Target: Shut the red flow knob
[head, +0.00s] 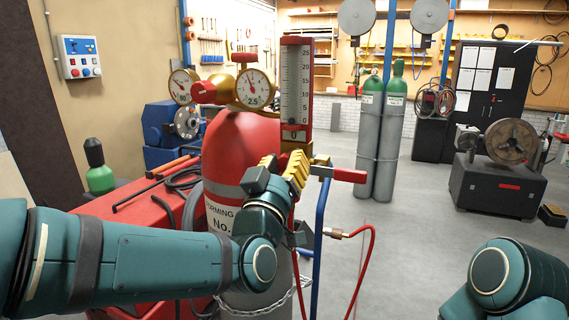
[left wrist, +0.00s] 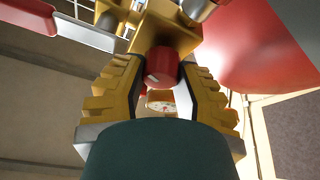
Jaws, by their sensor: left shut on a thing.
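The red flow knob (left wrist: 163,65) shows in the left wrist view, on a brass valve block (left wrist: 160,30), with a white mark on its face. My left gripper (left wrist: 160,82) has a yellow finger on each side of it and is shut on it. In the head view, my left gripper (head: 296,168) reaches to the foot of the flow meter (head: 295,88), a clear scaled tube in a red frame, and hides the knob there. My right gripper is outside the picture; only part of my right arm shows at lower right.
A red gas cylinder (head: 240,150) with two gauges (head: 254,88) and a red regulator knob (head: 208,92) stands just left of the flow meter. A red-handled lever (head: 348,175) sticks out right of my gripper. A red hose (head: 370,255) hangs nearby.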

